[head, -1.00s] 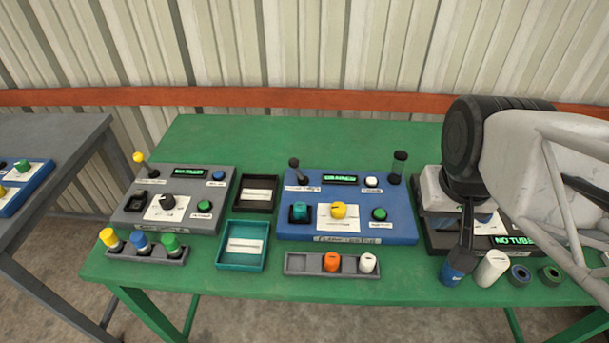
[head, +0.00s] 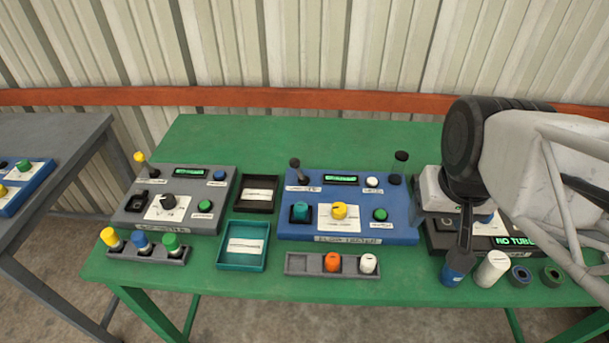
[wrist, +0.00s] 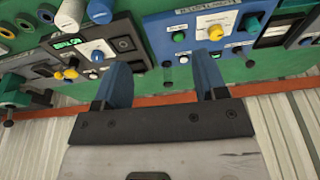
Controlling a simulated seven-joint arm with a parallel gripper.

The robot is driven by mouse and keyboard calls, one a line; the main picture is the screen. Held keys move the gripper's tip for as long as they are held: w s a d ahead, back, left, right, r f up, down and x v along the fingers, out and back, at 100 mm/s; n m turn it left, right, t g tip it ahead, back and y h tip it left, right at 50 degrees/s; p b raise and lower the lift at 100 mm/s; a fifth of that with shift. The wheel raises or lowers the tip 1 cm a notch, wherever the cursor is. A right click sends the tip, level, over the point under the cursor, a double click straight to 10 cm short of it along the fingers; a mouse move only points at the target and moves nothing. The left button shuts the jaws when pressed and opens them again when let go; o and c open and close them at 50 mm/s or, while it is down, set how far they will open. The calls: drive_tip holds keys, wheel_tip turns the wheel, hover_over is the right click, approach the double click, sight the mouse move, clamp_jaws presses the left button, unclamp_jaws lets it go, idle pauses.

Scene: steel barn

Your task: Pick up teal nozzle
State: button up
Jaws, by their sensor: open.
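The teal nozzle (head: 300,211) stands in a dark square socket at the left of the blue panel (head: 400,233), beside a yellow knob. It also shows in the wrist view (wrist: 252,22), near the top, right of the yellow knob. My gripper (wrist: 160,65) is open, with its two blue fingers apart and nothing held between them. In the head view it is over the right-hand station, well to the right of the teal nozzle, and the arm partly hides it.
A yellow knob (head: 339,211) and dark lever (head: 295,168) stand near the nozzle. A grey rack (head: 299,264) with orange and white nozzles lies in front.

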drive_tip(key=w+a+f+m+g+y, duration=0.2)
drive_tip(key=a+f+m+y, duration=0.2)
drive_tip(key=a+f, duration=0.2)
drive_tip(key=m+t+y, duration=0.4)
drive_tip(key=m+y, duration=0.4)
drive_tip(key=m, duration=0.9)
approach(305, 207)
drive_tip(key=shift+s+a, duration=0.6)
drive_tip(key=shift+a, duration=0.3)
drive_tip(key=shift+w+f+m+t, duration=0.55)
drive_tip(key=shift+m+t, duration=0.15)
drive_tip(key=shift+m, duration=0.2)
drive_tip(key=shift+x, duration=1.3)
drive_tip(key=shift+a, duration=0.1)
drive_tip(key=shift+x, duration=2.5)
